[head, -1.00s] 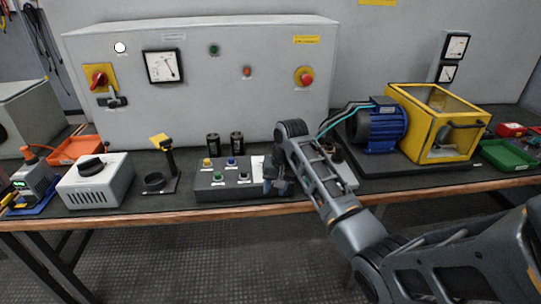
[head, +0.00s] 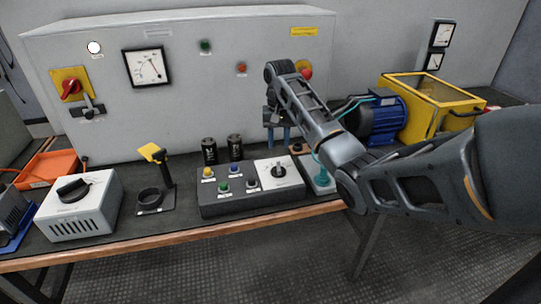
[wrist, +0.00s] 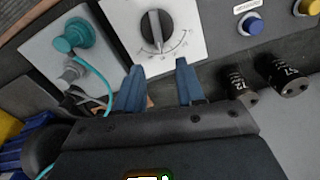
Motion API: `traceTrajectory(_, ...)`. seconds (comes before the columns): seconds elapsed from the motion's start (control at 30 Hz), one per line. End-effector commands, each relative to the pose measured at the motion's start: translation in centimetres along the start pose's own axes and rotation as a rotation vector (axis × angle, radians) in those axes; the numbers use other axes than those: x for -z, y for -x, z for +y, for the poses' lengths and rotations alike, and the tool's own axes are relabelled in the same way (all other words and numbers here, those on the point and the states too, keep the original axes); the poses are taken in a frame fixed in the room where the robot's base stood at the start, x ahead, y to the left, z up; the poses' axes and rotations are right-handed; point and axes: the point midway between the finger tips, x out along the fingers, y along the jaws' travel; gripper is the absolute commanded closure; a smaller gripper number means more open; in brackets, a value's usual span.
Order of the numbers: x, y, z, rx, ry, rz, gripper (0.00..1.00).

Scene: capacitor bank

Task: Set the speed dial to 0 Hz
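The speed dial (head: 279,171) is a black knob on a white scale plate at the right end of the dark control box (head: 225,203). In the wrist view the dial (wrist: 155,30) shows at the top centre, with a white pointer line and scale marks around it; the numbers are too small to read. My gripper (head: 277,140) hangs above and behind the dial plate. In the wrist view my gripper (wrist: 160,75) shows two blue fingers spread apart with nothing between them. They point toward the dial but do not touch it.
Several coloured push buttons (head: 223,186) sit left of the dial. Two black capacitors (head: 235,148) stand behind the box. The blue motor (head: 388,118) is to the right. A grey box with another black knob (head: 73,190) stands left.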

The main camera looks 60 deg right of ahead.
Motion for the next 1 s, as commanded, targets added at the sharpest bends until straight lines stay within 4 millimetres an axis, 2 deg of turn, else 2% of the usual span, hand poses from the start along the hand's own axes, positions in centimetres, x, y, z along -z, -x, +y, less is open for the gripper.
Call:
traceTrajectory(0.3, -0.1, -4.8, 0.0, 0.000, -0.001, -0.001, 0.62)
traceTrajectory(0.43, -0.1, -6.2, 0.0, 0.001, 0.000, -0.001, 0.62)
traceTrajectory(0.6, 0.0, -6.9, 0.0, 0.001, 0.000, 0.001, 0.62)
traceTrajectory(0.83, 0.0, -6.9, 0.0, 0.001, 0.000, 0.001, 0.63)
traceTrajectory(1.0, 0.0, -6.9, 0.0, 0.001, 0.000, 0.001, 0.79)
